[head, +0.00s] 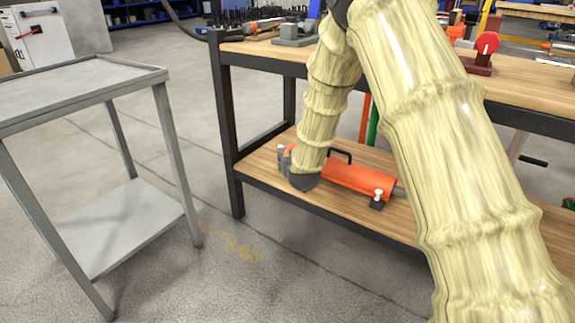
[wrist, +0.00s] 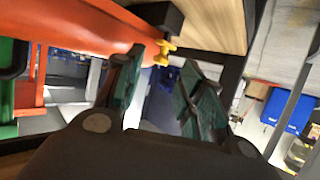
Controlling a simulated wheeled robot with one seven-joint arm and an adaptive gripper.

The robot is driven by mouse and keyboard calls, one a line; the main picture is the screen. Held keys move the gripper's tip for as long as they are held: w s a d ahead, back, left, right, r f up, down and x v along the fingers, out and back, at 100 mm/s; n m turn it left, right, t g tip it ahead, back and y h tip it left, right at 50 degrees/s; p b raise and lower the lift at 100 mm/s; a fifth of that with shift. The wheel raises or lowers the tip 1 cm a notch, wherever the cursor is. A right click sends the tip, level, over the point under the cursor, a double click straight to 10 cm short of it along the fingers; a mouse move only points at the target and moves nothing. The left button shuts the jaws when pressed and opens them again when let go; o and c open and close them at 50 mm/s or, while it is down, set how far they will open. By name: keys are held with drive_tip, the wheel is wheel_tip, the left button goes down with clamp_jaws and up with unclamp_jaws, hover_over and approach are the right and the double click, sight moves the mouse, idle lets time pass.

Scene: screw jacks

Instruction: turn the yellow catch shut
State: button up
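The yellow catch (wrist: 165,48) shows small in the wrist view, by a dark block at the end of the orange jack body (wrist: 88,22). My gripper (wrist: 164,66) is open, with its two dark-green fingers apart. The catch appears in the gap near the fingertips, closer to the left finger. I cannot tell if they touch. In the head view the orange jack (head: 350,176) lies on the lower wooden shelf. My sleeved arm reaches down to its left part and hides the yellow catch. A white-tipped black fitting (head: 378,197) shows at its right end.
The bench's upper top (head: 530,84) lies over the shelf, with a red knob device (head: 484,50) and a grey vise (head: 294,34) on it. A black bench leg (head: 228,135) stands left of the jack. A grey side table (head: 80,88) stands further left, with bare floor between.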

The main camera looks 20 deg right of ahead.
drive_tip(key=shift+b+x, duration=0.6)
drive_tip(key=shift+x, duration=0.95)
clamp_jaws()
